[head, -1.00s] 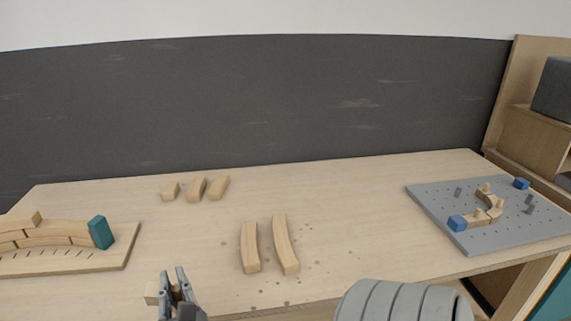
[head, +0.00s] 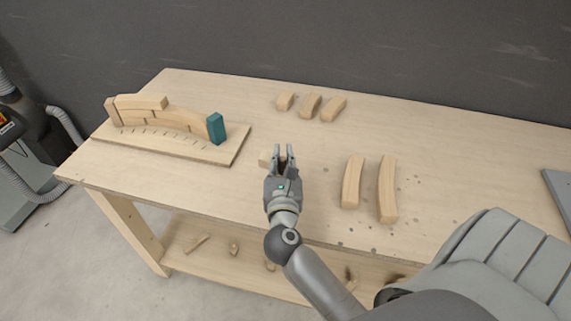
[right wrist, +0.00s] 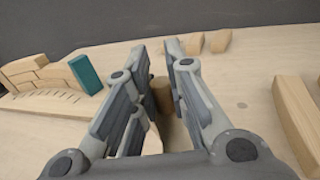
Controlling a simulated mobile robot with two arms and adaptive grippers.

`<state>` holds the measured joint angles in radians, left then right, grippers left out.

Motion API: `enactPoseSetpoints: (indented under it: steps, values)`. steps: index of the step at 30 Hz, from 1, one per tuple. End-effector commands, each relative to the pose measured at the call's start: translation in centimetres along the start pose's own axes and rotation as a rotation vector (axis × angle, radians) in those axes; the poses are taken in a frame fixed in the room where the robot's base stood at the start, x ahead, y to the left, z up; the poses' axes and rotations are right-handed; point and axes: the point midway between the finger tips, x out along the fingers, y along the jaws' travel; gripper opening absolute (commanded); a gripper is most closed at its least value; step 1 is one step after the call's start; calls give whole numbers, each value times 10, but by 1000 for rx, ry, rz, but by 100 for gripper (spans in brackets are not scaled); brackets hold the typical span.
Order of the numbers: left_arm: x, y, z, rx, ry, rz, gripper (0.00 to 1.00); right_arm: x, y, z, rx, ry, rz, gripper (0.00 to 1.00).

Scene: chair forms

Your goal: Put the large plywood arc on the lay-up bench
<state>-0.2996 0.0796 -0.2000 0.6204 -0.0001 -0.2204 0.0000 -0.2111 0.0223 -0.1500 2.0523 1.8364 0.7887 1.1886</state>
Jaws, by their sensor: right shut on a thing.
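My right gripper (head: 284,150) is over the near part of the pale wooden bench top (head: 215,185), shut on a plywood piece (head: 264,158). A short end of the piece shows left of the fingers. In the right wrist view part of it shows between the fingers (right wrist: 160,97); the fingers hide the rest, so its full size and whether it touches the bench are unclear. Two long, slightly curved plywood arcs (head: 352,181) (head: 388,189) lie side by side to the right of the gripper, apart from it. My left gripper is out of view.
A board (head: 170,148) at left carries an arch of wooden blocks beside a teal block (head: 216,128). Several short blocks (head: 309,105) lie at the back. A grey pegboard's edge (head: 558,195) shows at far right. A lower shelf (head: 215,265) holds scraps. Bench space left of the gripper is clear.

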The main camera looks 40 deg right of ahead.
Motion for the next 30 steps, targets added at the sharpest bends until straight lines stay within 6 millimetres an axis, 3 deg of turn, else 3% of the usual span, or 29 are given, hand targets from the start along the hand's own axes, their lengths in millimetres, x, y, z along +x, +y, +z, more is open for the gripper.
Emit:
enactPoseSetpoints:
  steps: [3,9,15,21,30]
  values:
    - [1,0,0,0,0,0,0,17,0,-24,-6,1,3,0]
    - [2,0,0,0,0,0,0,35,-1,-46,-3,0,2,0]
    - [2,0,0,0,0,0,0,44,-2,-57,-2,1,2,0]
    - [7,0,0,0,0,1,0,44,-1,-84,-3,2,2,0]
    - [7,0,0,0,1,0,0,43,-1,-87,0,1,2,0]
